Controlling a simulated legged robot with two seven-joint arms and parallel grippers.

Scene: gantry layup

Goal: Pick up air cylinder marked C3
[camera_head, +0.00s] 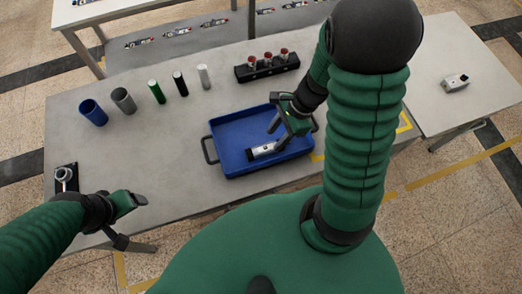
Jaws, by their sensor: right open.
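A silver air cylinder (265,151) with dark ends lies in the blue tray (226,168), near its front middle. Any mark on it is too small to read. My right gripper (278,134) is open over the tray, with its fingers pointing down just above the cylinder's right part. I cannot tell whether a finger touches it. My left gripper (134,203) is at the table's front left, away from the tray. Its jaw state is unclear.
Several upright tubes, including a blue cup (93,112), stand at the back left. A black rack (267,67) with red-topped parts stands behind the tray. A black fixture (66,179) is at the left edge. A silver block (454,83) lies on the right table.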

